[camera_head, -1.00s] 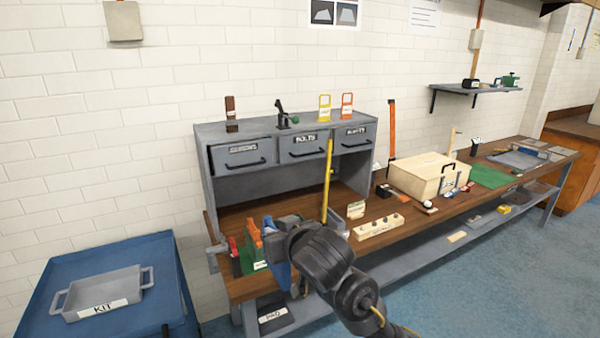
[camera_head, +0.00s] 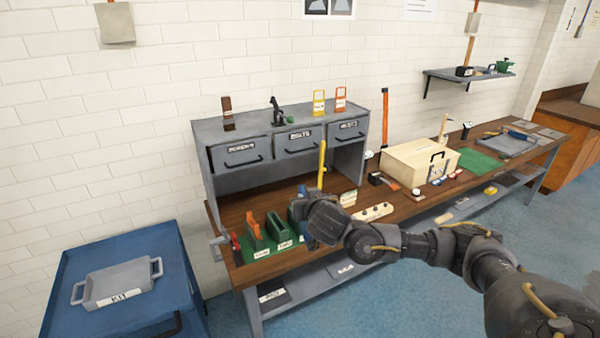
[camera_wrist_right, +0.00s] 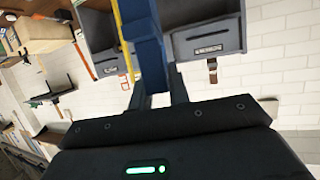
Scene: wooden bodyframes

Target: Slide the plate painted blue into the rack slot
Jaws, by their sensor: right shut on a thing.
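My right gripper (camera_head: 304,207) is at the left part of the workbench, shut on the blue plate. The blue plate (camera_head: 295,213) is mostly hidden behind the gripper in the head view. In the right wrist view the blue plate (camera_wrist_right: 151,50) stands out as a long blue strip from between the fingers (camera_wrist_right: 158,100). The green rack (camera_head: 279,228) stands on the bench just left of the gripper, with small white labels at its front. An orange plate (camera_head: 253,226) stands upright in it. I cannot tell whether the blue plate touches the rack. My left gripper is out of view.
A grey drawer unit (camera_head: 283,132) stands behind the rack. A yellow upright bar (camera_head: 321,165) is close behind my gripper. A labelled block (camera_head: 373,213) and a cream box (camera_head: 418,164) lie to the right. A blue trolley (camera_head: 75,258) with a grey kit tray (camera_head: 118,285) stands left.

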